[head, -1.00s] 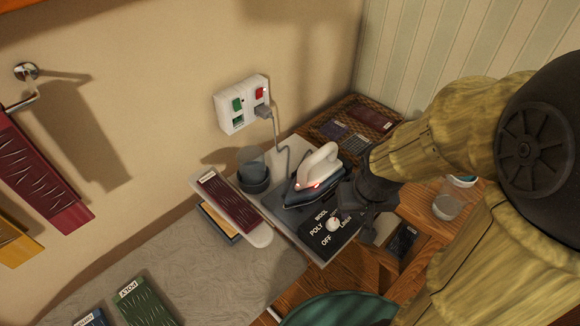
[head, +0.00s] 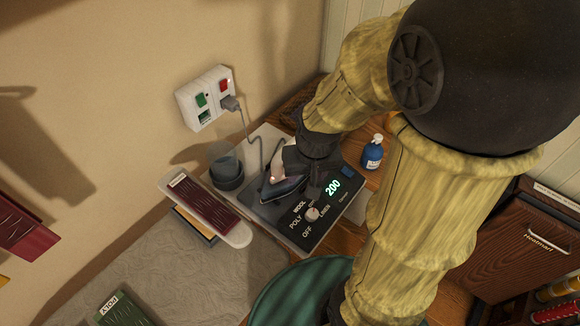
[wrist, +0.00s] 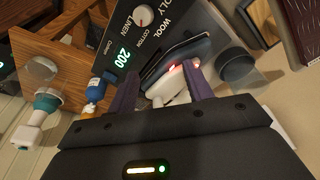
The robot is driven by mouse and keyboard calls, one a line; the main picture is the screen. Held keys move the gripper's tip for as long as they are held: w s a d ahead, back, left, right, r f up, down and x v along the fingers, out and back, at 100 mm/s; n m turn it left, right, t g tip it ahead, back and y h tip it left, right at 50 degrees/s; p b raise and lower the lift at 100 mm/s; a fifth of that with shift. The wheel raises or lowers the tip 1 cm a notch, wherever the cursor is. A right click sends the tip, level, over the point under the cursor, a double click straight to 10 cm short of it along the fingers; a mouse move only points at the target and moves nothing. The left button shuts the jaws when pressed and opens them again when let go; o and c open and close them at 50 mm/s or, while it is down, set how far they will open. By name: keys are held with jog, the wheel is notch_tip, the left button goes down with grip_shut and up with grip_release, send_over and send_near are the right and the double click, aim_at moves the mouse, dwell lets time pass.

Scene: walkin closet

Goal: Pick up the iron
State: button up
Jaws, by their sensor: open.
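The iron (head: 283,187) rests on a grey ironing station (head: 262,211) with a fabric dial and a lit "200" display. Its dark soleplate shows in the head view, while my arm covers much of its white handle. In the wrist view the iron (wrist: 186,58) lies just ahead of my gripper (wrist: 161,88), with a small red light on. My gripper's jaws are open, one finger on each side of the pale handle. I cannot tell whether either finger touches it.
A cord runs from the station to a wall socket (head: 205,97). A dark cup (head: 226,173) and a board with a red cloth sample (head: 203,203) stand left of the iron. A blue bottle (head: 373,153) stands right. A teal round surface (head: 290,292) is in front.

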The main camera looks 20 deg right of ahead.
jog(key=w+r+m+g+p, duration=0.2)
jog(key=w+r+m+p, duration=0.4)
jog(key=w+r+m, duration=0.3)
jog(key=w+r, duration=0.1)
jog(key=w, duration=0.3)
jog(key=shift+a+r+m+p, duration=0.2)
jog(key=shift+r+m+p, duration=0.05)
jog(key=shift+m+p, duration=0.15)
notch_tip(320, 180, down, 12)
jog(key=shift+f+p, duration=0.15)
jog(key=shift+p, duration=0.65)
jog(key=shift+s, duration=0.1)
jog(key=shift+d+f+p, duration=0.1)
jog(key=shift+f+p, duration=0.65)
jog(key=shift+f, duration=1.85)
